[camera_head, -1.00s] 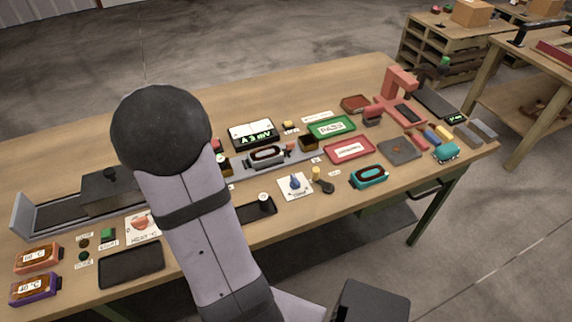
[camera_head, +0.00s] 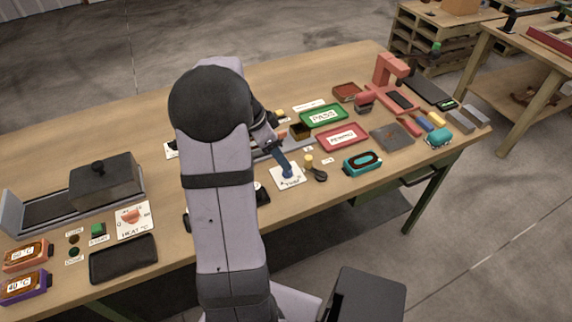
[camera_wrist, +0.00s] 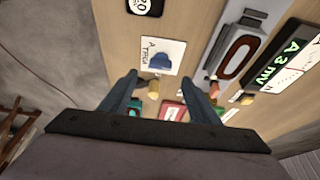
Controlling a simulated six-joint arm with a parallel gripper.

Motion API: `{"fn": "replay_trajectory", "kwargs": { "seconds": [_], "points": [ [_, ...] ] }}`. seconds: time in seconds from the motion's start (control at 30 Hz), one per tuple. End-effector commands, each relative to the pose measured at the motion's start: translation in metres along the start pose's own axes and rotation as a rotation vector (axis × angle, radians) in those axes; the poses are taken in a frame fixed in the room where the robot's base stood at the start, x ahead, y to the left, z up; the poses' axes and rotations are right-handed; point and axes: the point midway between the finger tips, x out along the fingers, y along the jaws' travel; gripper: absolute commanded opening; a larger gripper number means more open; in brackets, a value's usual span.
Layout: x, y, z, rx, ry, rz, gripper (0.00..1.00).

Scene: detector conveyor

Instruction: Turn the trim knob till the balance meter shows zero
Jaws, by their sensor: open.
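The trim knob is a blue pointer knob (camera_wrist: 160,62) on a white card marked TRIM (camera_wrist: 174,48). In the head view the card (camera_head: 288,182) lies near the table's front edge, with my gripper (camera_head: 285,165) over it and hiding most of the knob. In the wrist view my gripper (camera_wrist: 162,84) has its two blue fingers wide apart with nothing between them, pointing toward the knob card. The balance meter (camera_wrist: 290,65) shows green characters that look like "A 3 mV" in the wrist view. My arm hides it in the head view.
A yellow-topped peg (camera_head: 309,161) and a dark round piece (camera_head: 320,175) stand just right of the card. A grey fixture with an oval coil (camera_wrist: 233,55) lies between card and meter. Green (camera_head: 345,113) and red (camera_head: 366,131) trays are beyond.

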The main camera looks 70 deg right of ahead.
Motion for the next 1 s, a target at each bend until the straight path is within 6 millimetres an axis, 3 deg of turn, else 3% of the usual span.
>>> {"fn": "replay_trajectory", "kwargs": {
  "seconds": [0.5,0.93,0.97,1.0],
  "points": [
    [0.058,0.000,0.001,-0.003,-0.003,0.001,0.56],
    [0.068,0.000,0.001,-0.002,-0.003,-0.001,0.56],
    [0.068,0.000,0.001,-0.002,-0.003,-0.001,0.54],
    [0.068,0.000,0.001,-0.002,-0.003,-0.001,0.44]
  ]
}}
